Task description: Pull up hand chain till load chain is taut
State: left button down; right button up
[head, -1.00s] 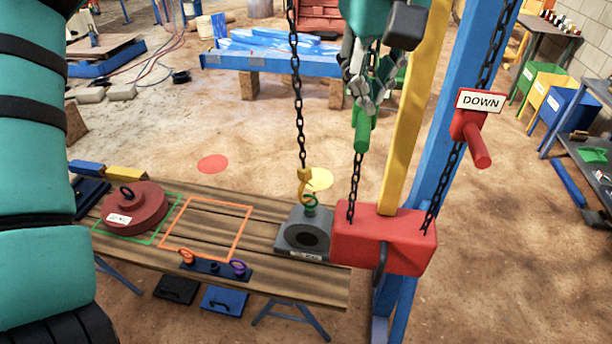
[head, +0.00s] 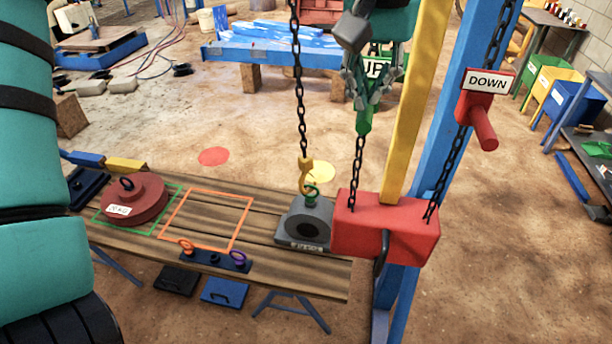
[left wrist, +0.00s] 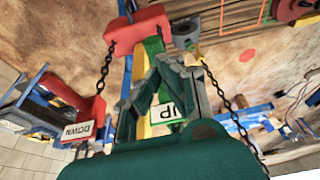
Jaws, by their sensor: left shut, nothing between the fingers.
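My left gripper (head: 366,98) comes down over the green UP handle (head: 364,122) on the hand chain (head: 357,165). Its fingers are shut with no grip on the handle visible, and they partly hide the UP plate (head: 378,69). That plate also shows between the fingers in the left wrist view (left wrist: 167,113). The red DOWN handle (head: 484,128) hangs on the right run of chain. The red hoist box (head: 385,228) is below. The load chain (head: 299,90) hangs to a yellow hook (head: 305,175) at the green ring of a grey weight (head: 305,225). My right gripper is out of view.
The wooden bench (head: 265,272) carries a round red weight (head: 134,200), an orange outlined square and a small rack of rings. A blue post (head: 455,110) and a yellow bar (head: 416,100) stand close beside the gripper.

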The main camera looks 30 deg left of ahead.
pick_arm(q)
jog(key=shift+w+f, duration=0.1)
jog(key=shift+f, duration=0.35)
jog(key=shift+f, duration=0.1)
jog(key=shift+f+b, duration=0.4)
jog(key=shift+b, duration=0.15)
jog(key=shift+r, duration=0.1)
jog(key=shift+s+d+r+b, duration=0.15)
jog(key=shift+s+d, duration=0.1)
jog(key=shift+s, duration=0.6)
jog(key=shift+s+d+r+b, duration=0.1)
jog(key=shift+s+d+b, duration=0.1)
jog(key=shift+s, duration=0.6)
jog(key=shift+s+d+r+b, duration=0.1)
jog(key=shift+s+d, duration=0.15)
jog(key=shift+s, duration=0.6)
jog(key=shift+w, duration=0.1)
